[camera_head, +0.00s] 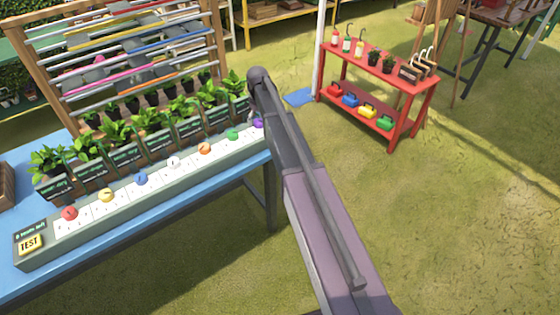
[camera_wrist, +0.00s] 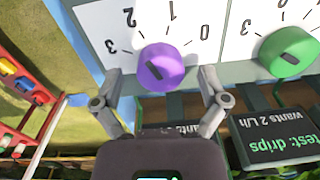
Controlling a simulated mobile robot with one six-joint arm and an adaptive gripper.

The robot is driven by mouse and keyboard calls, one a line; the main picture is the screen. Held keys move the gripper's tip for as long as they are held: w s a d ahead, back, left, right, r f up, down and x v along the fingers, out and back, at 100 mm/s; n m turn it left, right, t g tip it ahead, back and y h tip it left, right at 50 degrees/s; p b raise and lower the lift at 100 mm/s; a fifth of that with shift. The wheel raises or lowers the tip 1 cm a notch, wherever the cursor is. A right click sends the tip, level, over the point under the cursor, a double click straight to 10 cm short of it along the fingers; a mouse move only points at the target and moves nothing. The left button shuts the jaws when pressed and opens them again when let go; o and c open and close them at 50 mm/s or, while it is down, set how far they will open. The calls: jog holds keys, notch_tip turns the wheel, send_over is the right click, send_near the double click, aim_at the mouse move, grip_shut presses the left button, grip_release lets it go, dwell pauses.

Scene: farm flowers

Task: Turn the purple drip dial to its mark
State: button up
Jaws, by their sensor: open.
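The purple dial (camera_wrist: 168,66) sits on a white scale panel in the wrist view, with 0, 1, 2 and 3 printed around it. A short dark bar marks its face, slanted; I cannot tell which end points. My gripper (camera_wrist: 160,74) is open, one finger on each side of the dial, with gaps showing. In the head view the purple dial (camera_head: 258,123) shows at the far right end of the grey control strip (camera_head: 150,196), beside my arm. My gripper is hidden there.
The green dial (camera_wrist: 289,51) is right of the purple one in the wrist view. Signs reading "wants 2 L/h" (camera_wrist: 275,132) and potted plants (camera_head: 118,131) line the strip on the blue table (camera_head: 85,260). A red shelf (camera_head: 405,85) stands to the right on grass.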

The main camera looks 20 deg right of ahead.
aim_at(260, 121)
jog(key=m, duration=0.5)
jog(key=shift+m, duration=0.4)
jog(key=m, duration=0.5)
jog(key=shift+m, duration=0.3)
notch_tip(260, 121, up, 14)
jog(key=p, duration=1.4)
jog(key=s+f+n+b, duration=0.3)
jog(key=s+n, duration=0.1)
jog(key=s, duration=1.1)
jog(key=s+f+n+b, duration=0.3)
jog(key=s+n, duration=0.1)
jog(key=s, duration=1)
jog(key=shift+s+f, duration=0.15)
jog(key=shift+s, duration=0.25)
jog(key=shift+s+a, duration=0.1)
jog(key=shift+s, duration=0.5)
